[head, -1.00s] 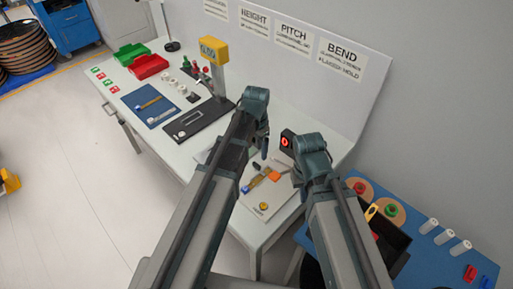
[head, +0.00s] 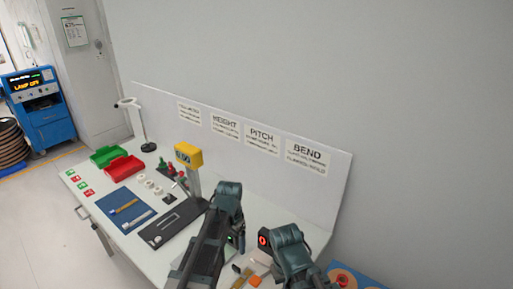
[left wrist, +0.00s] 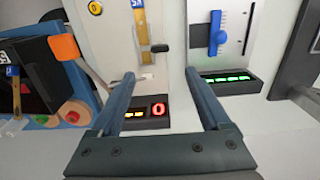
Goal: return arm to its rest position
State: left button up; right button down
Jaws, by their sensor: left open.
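My left arm comes up from the bottom of the head view, bent at a teal joint (head: 228,196). Its gripper (head: 238,238) hangs below that joint, its fingers mostly hidden. In the left wrist view the gripper (left wrist: 162,85) has its two fingers wide apart with nothing held between them. Beyond them are a box with a red lit display (left wrist: 158,109) and a box with green lit bars (left wrist: 228,79). My right arm (head: 287,252) is to the right, bent at a teal joint; its gripper does not show.
The white bench holds a red tray (head: 124,166), a green tray (head: 106,156), a blue mat (head: 122,210) and a yellow-headed gauge (head: 189,155). A panel with signs (head: 262,141) stands behind. A blue table (left wrist: 75,122) shows in the left wrist view.

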pick_arm(q)
jog(key=s+a+n, duration=0.5)
jog(key=s+n, duration=0.2)
jog(key=s, duration=0.4)
jog(key=s+d+f+m+b, duration=0.1)
jog(key=s+d+m, duration=0.1)
jog(key=d, duration=0.3)
jog(key=s+d+f+m+y+b, duration=0.1)
jog(key=s+d+m, duration=0.1)
jog(key=d, duration=0.4)
jog(key=shift+s+f, duration=0.2)
jog(key=shift+s, duration=0.2)
